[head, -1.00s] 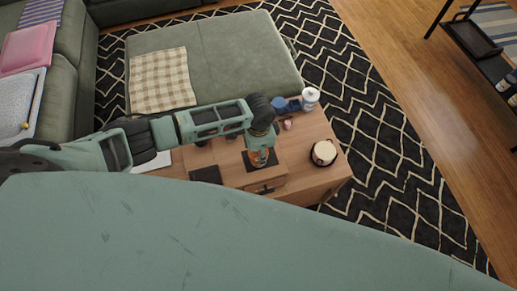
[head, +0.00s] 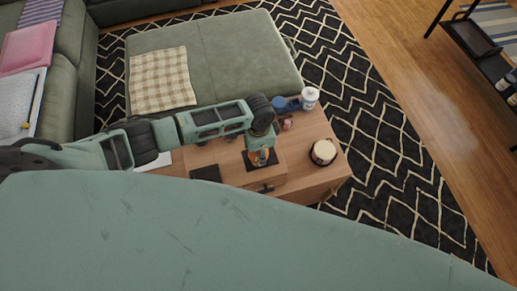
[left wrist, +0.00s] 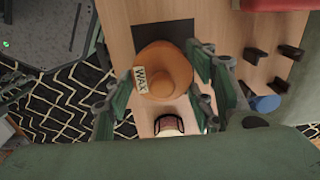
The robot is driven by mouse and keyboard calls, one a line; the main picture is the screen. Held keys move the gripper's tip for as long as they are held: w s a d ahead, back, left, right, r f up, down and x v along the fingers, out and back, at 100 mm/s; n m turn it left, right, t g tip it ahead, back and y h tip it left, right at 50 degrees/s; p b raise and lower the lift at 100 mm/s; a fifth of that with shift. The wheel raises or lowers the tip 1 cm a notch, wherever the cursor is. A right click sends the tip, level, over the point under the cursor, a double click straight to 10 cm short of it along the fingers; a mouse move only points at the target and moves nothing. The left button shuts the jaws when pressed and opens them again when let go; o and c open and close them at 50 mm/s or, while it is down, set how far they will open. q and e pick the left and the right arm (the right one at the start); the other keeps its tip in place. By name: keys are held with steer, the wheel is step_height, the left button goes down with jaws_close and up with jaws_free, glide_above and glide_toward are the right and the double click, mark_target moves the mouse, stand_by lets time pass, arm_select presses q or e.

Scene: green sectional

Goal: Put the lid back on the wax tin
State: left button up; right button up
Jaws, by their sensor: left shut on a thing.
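My left gripper (head: 260,150) reaches down over the wooden table and is shut on the orange lid (left wrist: 163,58), which sits between its fingers in the left wrist view. Orange also shows below the fingers in the head view. A label reading "WAX" faces the wrist camera at the left of the orange shape. The lid and the tin overlap in that view, and I cannot tell whether they touch. A dark square mat (left wrist: 163,35) lies beyond the orange shape. My right gripper is not in view.
The wooden table (head: 305,168) also holds a round dark-sided item with a pale top (head: 323,152), a white bottle (head: 309,98), a blue item (head: 280,103) and a small pink item (head: 287,124). A dark square (head: 205,173) lies left of the mat. A green ottoman (head: 230,55) stands behind.

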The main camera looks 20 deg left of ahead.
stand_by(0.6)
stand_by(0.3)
arm_select(q)
steer(key=o, duration=0.9)
steer(key=shift+o, duration=0.2)
steer(key=o, duration=0.5)
steer(key=shift+p, duration=0.3)
